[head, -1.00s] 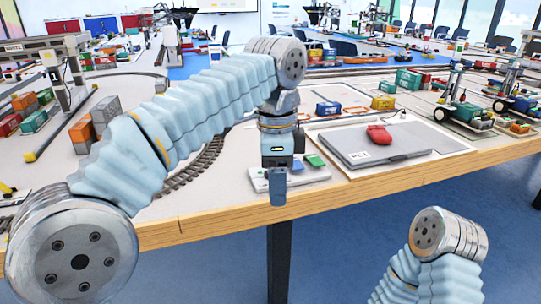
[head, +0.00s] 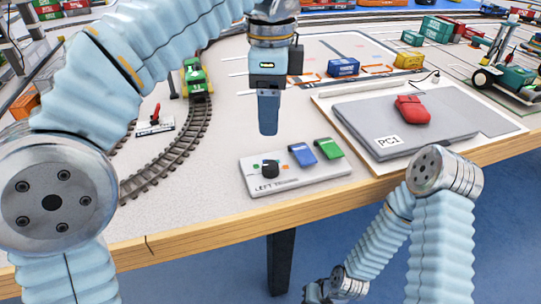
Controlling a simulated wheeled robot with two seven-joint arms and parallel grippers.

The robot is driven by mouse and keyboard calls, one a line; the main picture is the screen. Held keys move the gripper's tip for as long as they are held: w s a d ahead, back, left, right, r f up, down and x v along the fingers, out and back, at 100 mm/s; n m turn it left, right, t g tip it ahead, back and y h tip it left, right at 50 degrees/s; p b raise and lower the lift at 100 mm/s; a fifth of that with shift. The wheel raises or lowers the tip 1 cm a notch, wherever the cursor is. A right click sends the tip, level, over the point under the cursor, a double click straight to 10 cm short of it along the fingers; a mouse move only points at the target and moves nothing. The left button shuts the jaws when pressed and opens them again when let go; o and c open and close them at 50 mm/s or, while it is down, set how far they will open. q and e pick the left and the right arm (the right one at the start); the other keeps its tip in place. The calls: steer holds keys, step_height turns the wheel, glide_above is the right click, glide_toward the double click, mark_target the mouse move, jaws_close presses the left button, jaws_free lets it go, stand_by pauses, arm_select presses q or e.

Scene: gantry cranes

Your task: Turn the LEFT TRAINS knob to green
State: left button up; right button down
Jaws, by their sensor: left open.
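The LEFT knob panel (head: 312,182) is a pale plate near the table's front edge, with "LEFT" readable and the rest of its label too small. Its black knob (head: 270,170) sits on the left part, with a small green mark to its left and an orange mark to its right. I cannot tell which way the knob points. A blue block (head: 303,154) and a green block (head: 328,148) are at the panel's back right. My left gripper (head: 268,128) points down above and behind the knob, open, empty and apart from it. My right gripper is not clearly in view.
A grey laptop marked PC1 (head: 365,143) with a red pouch (head: 412,110) on it lies to the right. Curved track (head: 180,150) with a green locomotive (head: 197,80) and a small red-lever switch (head: 155,123) are to the left. The wooden table edge (head: 215,220) is in front.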

mark_target(270, 165)
arm_select(q)
step_height(270, 165, down, 11)
steer(key=b, duration=0.3)
steer(key=shift+f, duration=0.2)
arm_select(e)
steer(key=f, duration=0.4)
steer(key=shift+w+d, duration=0.1)
steer(key=shift+d, duration=0.15)
arm_select(q)
steer(key=c, duration=1)
steer(key=shift+c, duration=0.2)
arm_select(e)
steer(key=shift+r, duration=0.15)
